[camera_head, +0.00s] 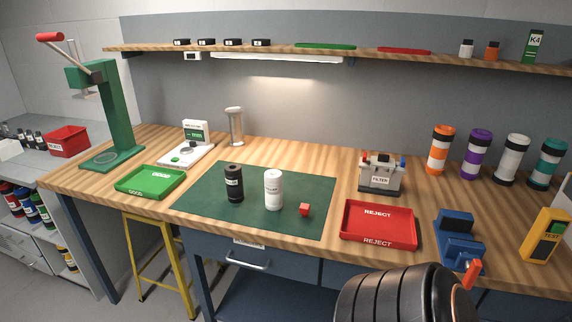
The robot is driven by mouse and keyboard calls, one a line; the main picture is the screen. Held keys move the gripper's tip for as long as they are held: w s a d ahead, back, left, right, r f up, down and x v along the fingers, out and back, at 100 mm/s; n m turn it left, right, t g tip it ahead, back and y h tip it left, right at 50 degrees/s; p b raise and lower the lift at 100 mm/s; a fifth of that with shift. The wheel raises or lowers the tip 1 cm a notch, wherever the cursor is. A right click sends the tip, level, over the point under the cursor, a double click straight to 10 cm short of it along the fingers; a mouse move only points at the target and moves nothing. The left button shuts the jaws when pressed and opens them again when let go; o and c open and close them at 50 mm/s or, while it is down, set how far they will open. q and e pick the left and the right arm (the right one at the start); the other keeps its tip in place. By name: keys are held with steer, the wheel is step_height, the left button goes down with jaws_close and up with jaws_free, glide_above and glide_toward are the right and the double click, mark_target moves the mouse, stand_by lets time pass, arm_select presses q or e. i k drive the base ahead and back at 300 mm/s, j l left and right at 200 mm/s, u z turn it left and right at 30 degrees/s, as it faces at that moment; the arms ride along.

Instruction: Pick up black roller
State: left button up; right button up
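The black roller (234,183) stands upright on the dark green mat (208,208) in the middle of the workbench, left of a white roller (273,190). The two rollers are apart. A small red cube (305,209) lies on the mat to the right of the white roller. A dark, rounded part of what appears to be my own arm shows at the bottom right, in front of the bench. Neither of my grippers shows in the head view.
A green GOOD tray (151,198) lies left of the mat and a red REJECT tray (379,242) lies right of it. A FILTER box (381,172), a blue fixture (460,252) and a yellow tester (546,236) stand to the right. A green press (119,125) stands at the left end.

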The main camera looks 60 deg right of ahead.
mark_target(234, 173)
steer(key=z, duration=1.8)
